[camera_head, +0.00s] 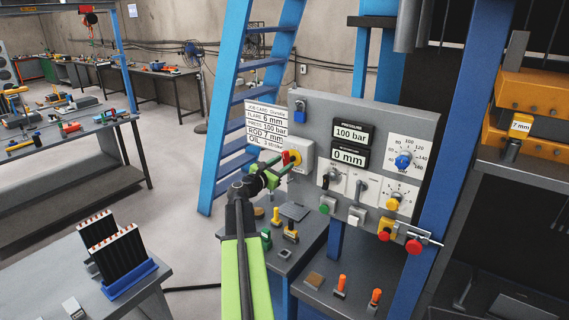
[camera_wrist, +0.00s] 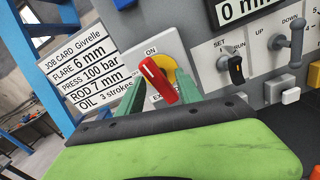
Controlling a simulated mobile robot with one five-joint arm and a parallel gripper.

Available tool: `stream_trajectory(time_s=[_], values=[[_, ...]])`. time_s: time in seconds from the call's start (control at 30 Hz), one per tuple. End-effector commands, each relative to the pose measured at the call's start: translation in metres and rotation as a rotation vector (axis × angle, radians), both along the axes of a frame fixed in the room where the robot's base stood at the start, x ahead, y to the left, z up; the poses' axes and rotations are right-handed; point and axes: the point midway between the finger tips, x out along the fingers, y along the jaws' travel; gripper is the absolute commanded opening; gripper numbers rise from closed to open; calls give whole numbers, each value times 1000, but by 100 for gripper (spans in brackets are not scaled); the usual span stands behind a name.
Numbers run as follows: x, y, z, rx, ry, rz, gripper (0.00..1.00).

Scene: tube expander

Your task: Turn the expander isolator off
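The expander isolator is a red handle (camera_wrist: 158,82) on a yellow disc (camera_wrist: 168,66), mounted on a pale box at the left of the control panel. It also shows in the head view as a red and yellow switch (camera_head: 291,157). The "ON" label is above the handle in the wrist view; the lower label is partly hidden. In the head view my gripper (camera_head: 282,168) is at the switch.
The grey control panel (camera_head: 318,108) carries a blue padlock (camera_head: 299,112), displays reading 100 bar and 0 mm, dials, levers and buttons. A job card (camera_head: 264,125) hangs left of it. The blue ladder (camera_head: 231,135) stands behind. A bench with small tools (camera_head: 275,222) lies below.

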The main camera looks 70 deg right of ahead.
Motion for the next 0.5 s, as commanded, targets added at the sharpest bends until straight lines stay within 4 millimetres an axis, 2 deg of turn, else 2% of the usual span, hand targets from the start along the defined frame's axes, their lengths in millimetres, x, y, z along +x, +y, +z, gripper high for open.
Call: stream_trajectory(time_s=[0.5], values=[[-7, -29, 0, 1, 2, -1, 42]])
